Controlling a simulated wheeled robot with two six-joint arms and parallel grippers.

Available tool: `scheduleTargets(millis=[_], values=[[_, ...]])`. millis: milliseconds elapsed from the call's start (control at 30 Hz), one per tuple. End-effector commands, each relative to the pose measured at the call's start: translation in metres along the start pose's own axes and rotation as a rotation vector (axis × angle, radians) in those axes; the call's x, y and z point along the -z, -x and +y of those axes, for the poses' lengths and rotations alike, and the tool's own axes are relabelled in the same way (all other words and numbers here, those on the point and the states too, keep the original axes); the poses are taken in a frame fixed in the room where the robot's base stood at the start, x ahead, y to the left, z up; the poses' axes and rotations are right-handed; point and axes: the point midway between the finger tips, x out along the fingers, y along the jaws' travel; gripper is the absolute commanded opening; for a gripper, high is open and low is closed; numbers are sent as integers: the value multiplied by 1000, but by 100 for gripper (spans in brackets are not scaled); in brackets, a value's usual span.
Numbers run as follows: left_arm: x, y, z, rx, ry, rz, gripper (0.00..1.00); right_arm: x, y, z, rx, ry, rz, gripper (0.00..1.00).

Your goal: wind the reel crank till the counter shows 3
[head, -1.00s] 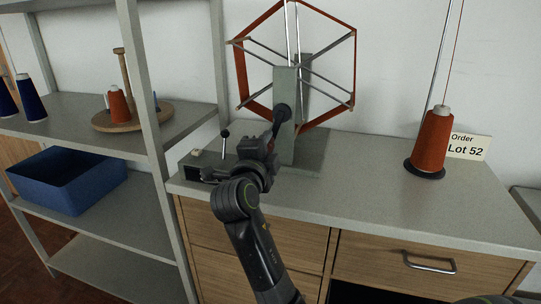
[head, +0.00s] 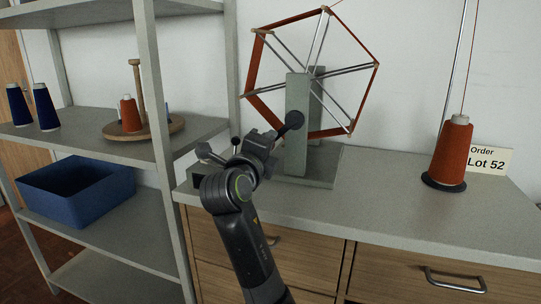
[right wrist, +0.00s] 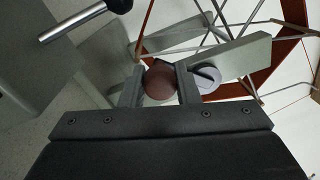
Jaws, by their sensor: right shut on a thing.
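The reel (head: 252,75), a six-sided frame with orange yarn around its rim, stands on a grey post (head: 297,120) on the counter top. My right gripper (head: 276,135) is in front of the post. In the right wrist view it is shut on the round brown crank knob (right wrist: 160,82), beside a pale slotted disc (right wrist: 206,77). In the head view, a dark round part (head: 291,120) shows just past the gripper. A dark box (head: 197,181) on the base at the left is partly hidden by my arm; no counter number can be read. My left gripper is not in view.
A black-knobbed lever (head: 236,142) stands close left of my gripper. An orange cone (head: 453,150) stands on the right of the worktop (head: 390,200), with an order card (head: 490,160) behind. Shelves with thread cones and a blue bin (head: 75,205) are at left.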

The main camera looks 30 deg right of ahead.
Motion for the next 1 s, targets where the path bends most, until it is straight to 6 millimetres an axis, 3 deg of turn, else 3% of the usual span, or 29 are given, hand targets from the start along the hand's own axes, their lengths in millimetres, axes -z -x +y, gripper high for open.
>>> scheduleTargets(millis=[400,900,933,1000], values=[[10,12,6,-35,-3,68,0,-9,-1,-6,4,-158,7,0],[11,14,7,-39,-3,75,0,-10,-1,-7,4,-173,7,0],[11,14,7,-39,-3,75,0,-10,-1,-7,4,-173,7,32],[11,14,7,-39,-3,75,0,-10,-1,-7,4,-173,8,42]])
